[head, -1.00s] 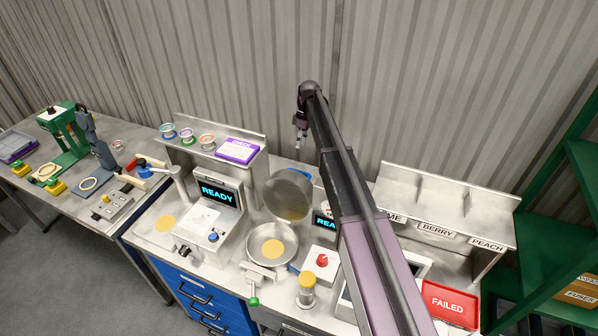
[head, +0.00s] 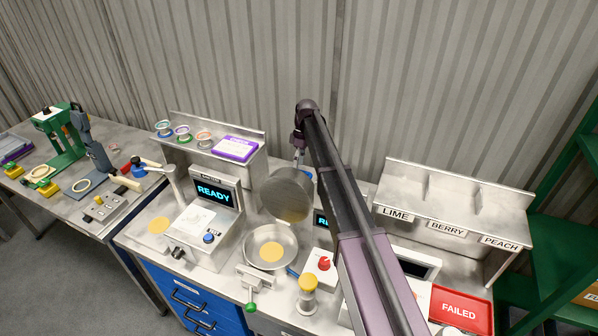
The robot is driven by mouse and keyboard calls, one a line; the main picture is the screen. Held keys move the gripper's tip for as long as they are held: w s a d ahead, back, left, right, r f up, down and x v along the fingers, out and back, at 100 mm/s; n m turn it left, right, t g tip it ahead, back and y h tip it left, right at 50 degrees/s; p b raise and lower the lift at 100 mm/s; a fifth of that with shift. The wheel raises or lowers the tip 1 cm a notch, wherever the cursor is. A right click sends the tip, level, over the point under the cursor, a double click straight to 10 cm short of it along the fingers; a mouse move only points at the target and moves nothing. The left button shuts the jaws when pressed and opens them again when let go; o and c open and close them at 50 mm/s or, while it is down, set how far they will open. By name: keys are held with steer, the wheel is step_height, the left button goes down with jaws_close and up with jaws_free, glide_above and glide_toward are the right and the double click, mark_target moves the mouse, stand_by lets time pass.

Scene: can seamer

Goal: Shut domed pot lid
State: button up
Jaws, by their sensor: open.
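The pot (head: 252,250) stands on the steel bench, with a yellow-orange disc (head: 272,252) in its bottom. Its domed lid (head: 286,197) is raised, tilted up behind the pot. My gripper (head: 299,160) is open, pointing down just behind the lid's upper edge, near a blue part (head: 307,175) at the lid's rim. I cannot tell whether the fingertips touch the lid.
A machine with a READY screen (head: 213,192) stands left of the pot. A red knob box (head: 322,268) and a yellow-capped jar (head: 307,291) stand at its right. A labelled shelf (head: 455,199) and red FAILED tray (head: 461,309) are further right. My arm hides part of a second screen.

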steer(key=shift+b+x, duration=0.65)
steer(key=shift+x, duration=0.3)
jaws_close()
steer(key=shift+d, duration=0.2)
steer(key=shift+s+a+r, duration=0.15)
steer(key=shift+s+a, duration=0.05)
steer(key=shift+a, duration=0.1)
